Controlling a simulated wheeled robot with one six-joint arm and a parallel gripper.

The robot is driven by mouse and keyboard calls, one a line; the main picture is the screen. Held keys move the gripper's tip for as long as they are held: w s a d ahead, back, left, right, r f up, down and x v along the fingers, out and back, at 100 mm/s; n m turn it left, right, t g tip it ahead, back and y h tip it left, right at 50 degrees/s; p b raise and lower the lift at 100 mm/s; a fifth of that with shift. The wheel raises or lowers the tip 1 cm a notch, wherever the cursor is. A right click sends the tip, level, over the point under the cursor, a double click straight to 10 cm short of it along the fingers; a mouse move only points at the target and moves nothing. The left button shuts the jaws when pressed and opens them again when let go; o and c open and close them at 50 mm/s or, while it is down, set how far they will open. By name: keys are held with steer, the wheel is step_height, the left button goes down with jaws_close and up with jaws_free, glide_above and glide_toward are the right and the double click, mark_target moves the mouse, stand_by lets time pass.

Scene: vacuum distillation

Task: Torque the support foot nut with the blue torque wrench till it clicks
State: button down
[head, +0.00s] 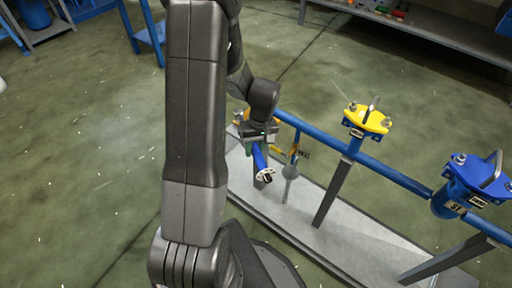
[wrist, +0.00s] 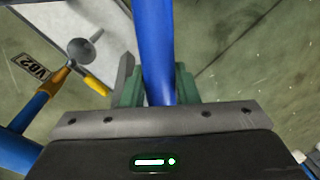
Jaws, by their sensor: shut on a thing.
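My gripper (head: 258,140) is shut on a blue bar, which I take to be the blue torque wrench (head: 260,158). In the wrist view the blue bar (wrist: 155,50) runs between the green fingers (wrist: 153,90) and out of the top edge. In the head view its lower end has a white and black piece (head: 265,176) and hangs above the grey base plate (head: 370,248). I cannot make out the support foot nut in either view.
A blue pipe (head: 393,176) on grey posts carries a yellow-topped fitting (head: 368,119) and a blue-topped one (head: 485,178). A valve with a yellow handle (wrist: 97,85) and grey knob (wrist: 80,50) is beside the gripper. Open floor (head: 90,150) lies left.

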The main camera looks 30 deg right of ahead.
steer(key=shift+w+a+m, duration=0.25)
steer(key=shift+a+m, duration=0.3)
steer(key=shift+a, duration=0.2)
steer(key=shift+w+a+m, duration=0.2)
steer(key=shift+a+m, duration=0.35)
steer(key=shift+a, duration=0.2)
steer(key=shift+w+a+m+t, duration=0.15)
steer(key=shift+w+a+m, duration=0.15)
steer(key=shift+a, duration=0.2)
steer(key=shift+w+a+m+t, duration=0.1)
steer(key=shift+w+a+m, duration=0.05)
steer(key=shift+a+m, duration=0.25)
steer(key=shift+w+a+m+t, duration=0.15)
steer(key=shift+w+a+m, duration=0.15)
steer(key=shift+a, duration=0.25)
steer(key=shift+w+a+m+p, duration=0.25)
steer(key=shift+w+a+m, duration=0.2)
steer(key=shift+a+m, duration=0.15)
steer(key=shift+w+a+m+p, duration=0.25)
steer(key=shift+w+a+m, duration=0.25)
steer(key=shift+a, duration=0.15)
